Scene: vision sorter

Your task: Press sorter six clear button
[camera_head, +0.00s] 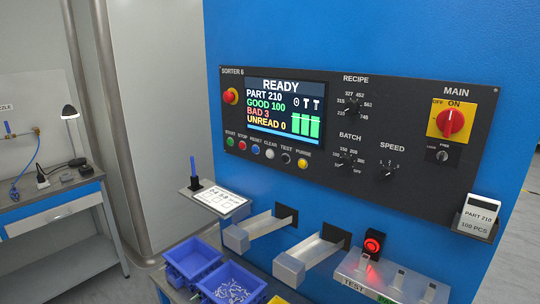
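The sorter six panel (400,215) is a dark plate on a blue cabinet. The clear button (270,154) is a small whitish-grey round button in the row below the screen, under the label CLEAR. It sits between the blue reset button (256,149) and the black test button (286,158). The screen (284,108) reads READY, PART 210, GOOD 100, BAD 3, UNREAD 0. Neither of my grippers is in view, and nothing covers the clear button.
Two grey metal chutes (262,227) stick out below the panel. Blue bins (193,258) stand below them. A small shelf (218,200) with a card juts out at the left. A red-lit device (373,243) stands at the lower right. Space before the buttons is clear.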

